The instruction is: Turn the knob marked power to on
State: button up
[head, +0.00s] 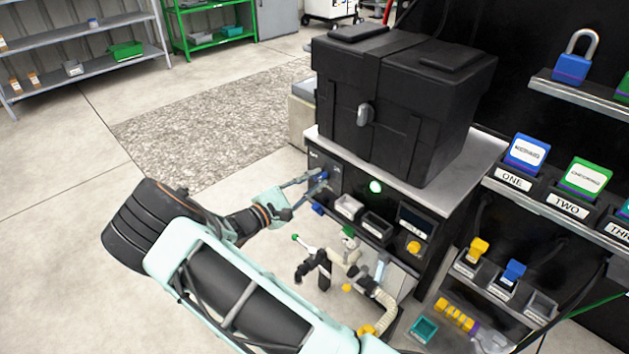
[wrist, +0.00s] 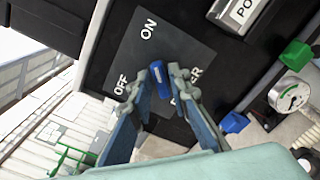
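The blue power knob (wrist: 160,78) sits on a grey plate (wrist: 180,48) on the black front panel. White lettering on the plate reads ON above the knob, OFF to its left and a partly hidden POWER at its lower right. My gripper (wrist: 157,76) is open, with one fingertip on each side of the knob. I cannot tell whether either finger touches it. In the head view my gripper (head: 316,176) is at the upper left of the cabinet front, hiding most of the knob.
A black case (head: 400,100) stands on the cabinet top. A green light (head: 375,187), small bins (head: 349,207) and a yellow knob (head: 413,247) are right of my gripper. Pipes and a gauge (wrist: 290,95) are near. Floor to the left is clear.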

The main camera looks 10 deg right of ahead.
jog(key=shift+o, duration=0.9)
jog(key=v, duration=1.2)
